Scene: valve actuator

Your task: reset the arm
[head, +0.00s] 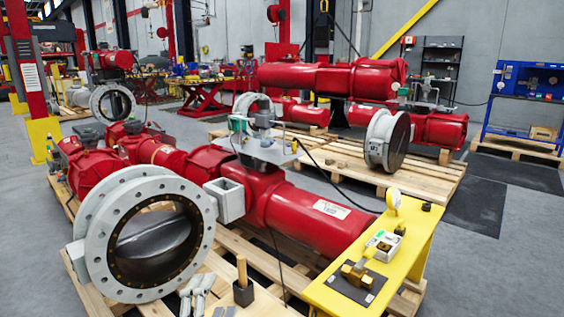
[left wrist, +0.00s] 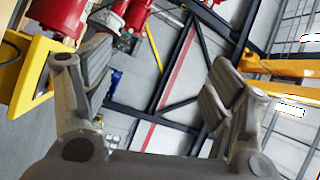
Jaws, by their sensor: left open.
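That view looks tilted across the hall, toward dark framework and a yellow beam. My right gripper does not show in either view.
A red valve actuator (head: 310,218) lies on wooden pallets. A yellow stand (head: 412,262) at the lower right carries a brass fitting (head: 357,274) and a white device (head: 384,243). Grey floor is clear at right.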

